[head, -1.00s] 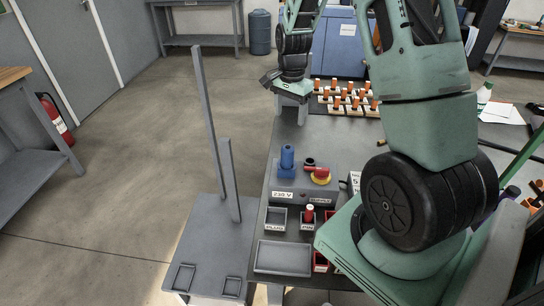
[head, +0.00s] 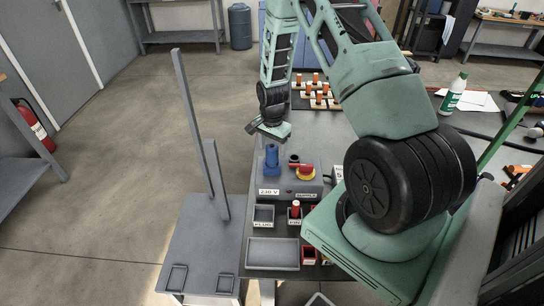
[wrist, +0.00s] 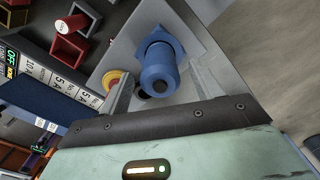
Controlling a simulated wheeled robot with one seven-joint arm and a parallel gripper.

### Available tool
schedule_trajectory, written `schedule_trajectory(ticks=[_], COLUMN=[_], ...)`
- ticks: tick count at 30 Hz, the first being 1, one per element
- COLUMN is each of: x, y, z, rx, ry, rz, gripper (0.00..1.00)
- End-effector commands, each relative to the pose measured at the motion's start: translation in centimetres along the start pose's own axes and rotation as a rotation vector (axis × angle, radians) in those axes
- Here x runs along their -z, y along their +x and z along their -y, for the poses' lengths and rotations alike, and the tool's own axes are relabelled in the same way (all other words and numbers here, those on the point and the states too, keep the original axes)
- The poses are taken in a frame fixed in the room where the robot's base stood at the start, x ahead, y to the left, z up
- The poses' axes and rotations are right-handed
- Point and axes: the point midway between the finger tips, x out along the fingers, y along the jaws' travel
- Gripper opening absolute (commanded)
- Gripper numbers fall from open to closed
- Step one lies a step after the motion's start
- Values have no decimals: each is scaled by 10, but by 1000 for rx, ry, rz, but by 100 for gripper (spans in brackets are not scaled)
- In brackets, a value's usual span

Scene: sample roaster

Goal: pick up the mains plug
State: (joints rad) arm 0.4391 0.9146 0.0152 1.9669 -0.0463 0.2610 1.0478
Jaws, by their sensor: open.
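The mains plug (head: 271,161) is blue and stands upright in the grey supply box (head: 288,192) labelled 230 V. In the wrist view the blue plug (wrist: 158,68) is seen from above with its round end towards me. My gripper (head: 267,138) is above the plug and apart from it in the head view. In the wrist view my gripper (wrist: 163,85) is open and empty, with one finger to each side of the plug in the picture. How far the fingertips are above the plug is hard to tell.
A red and yellow knob (head: 306,172) sits right beside the plug on the box. In front are a grey bin labelled PLUG (head: 263,223), a red bin labelled PIN and an empty grey tray (head: 272,265). A grey upright post (head: 191,122) stands to the left.

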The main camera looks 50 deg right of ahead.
Motion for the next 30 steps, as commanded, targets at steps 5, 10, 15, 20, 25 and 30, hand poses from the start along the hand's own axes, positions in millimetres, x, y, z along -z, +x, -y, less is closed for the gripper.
schedule_trajectory(ticks=[5, 10, 15, 20, 25, 30], x=[0, 0, 0, 0, 0, 0], y=[22, 32, 32, 32, 32, 31], z=[0, 0, 0, 0, 0, 1], rx=[-2, 0, 1, 1, 1, 1], ry=[0, -2, -1, -1, -1, -1], rz=[1, -1, -1, -1, -1, -1], gripper=[65, 65, 65, 29, 11, 11])
